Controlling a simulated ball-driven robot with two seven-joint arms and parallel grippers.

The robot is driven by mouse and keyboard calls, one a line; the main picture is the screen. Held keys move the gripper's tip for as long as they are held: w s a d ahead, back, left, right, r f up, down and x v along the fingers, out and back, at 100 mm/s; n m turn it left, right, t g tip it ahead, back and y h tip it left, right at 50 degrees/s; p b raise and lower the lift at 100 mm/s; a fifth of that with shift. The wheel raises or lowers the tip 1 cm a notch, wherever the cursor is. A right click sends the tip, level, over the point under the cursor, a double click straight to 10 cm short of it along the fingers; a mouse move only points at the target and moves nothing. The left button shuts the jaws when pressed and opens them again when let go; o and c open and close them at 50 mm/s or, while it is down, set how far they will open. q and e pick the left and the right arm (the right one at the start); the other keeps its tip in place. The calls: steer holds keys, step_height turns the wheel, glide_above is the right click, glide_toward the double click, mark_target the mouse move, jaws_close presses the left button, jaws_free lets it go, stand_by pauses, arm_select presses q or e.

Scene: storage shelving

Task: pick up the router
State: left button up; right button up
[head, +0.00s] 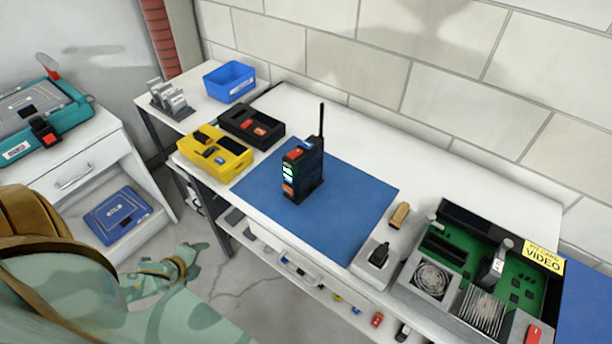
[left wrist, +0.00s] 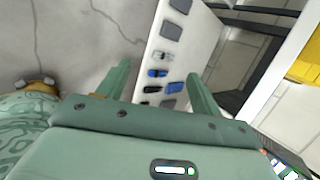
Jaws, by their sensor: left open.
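The router (head: 303,170) is a dark upright box with one tall antenna and lit coloured panels on its front. It stands on the blue mat (head: 350,205) on the white workbench. My left gripper (head: 196,262) is low and in front of the bench, to the left of the router and well apart from it. In the left wrist view its two green fingers (left wrist: 160,88) are spread with nothing held between them. I do not see my right gripper.
A yellow case (head: 214,152) and a black tray (head: 251,127) sit left of the mat. A green circuit board unit (head: 515,275) and a small grey device (head: 377,258) sit to the right. A lower shelf (left wrist: 165,45) holds several small parts.

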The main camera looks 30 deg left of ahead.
arm_select(q)
steer(key=w+d+r+m+t+h+b, duration=0.2)
steer(key=w+d+r+m+t, duration=0.15)
steer(key=w+r+m, duration=0.6)
steer(key=m+t+h+b, duration=0.1)
steer(key=m+t+h, duration=0.2)
steer(key=m, duration=0.9)
glide_toward(290, 186)
steer(key=shift+n+g, duration=0.25)
steer(key=shift+g, duration=0.1)
steer(key=b+x, duration=0.2)
steer(key=x, duration=0.2)
steer(key=b+x, duration=0.2)
steer(key=x, duration=0.2)
steer(key=shift+w+r, duration=0.2)
steer(key=b+x, duration=0.1)
steer(key=x, duration=0.1)
steer(key=b+x, duration=0.1)
steer(key=x, duration=0.1)
steer(key=b+x, duration=0.1)
steer(key=shift+w+a, duration=0.2)
steer(key=shift+w, duration=0.3)
steer(key=shift+r, duration=0.15)
arm_select(e)
steer(key=s+f+g, duration=0.1)
steer(key=s+f, duration=0.3)
steer(key=f, duration=0.6)
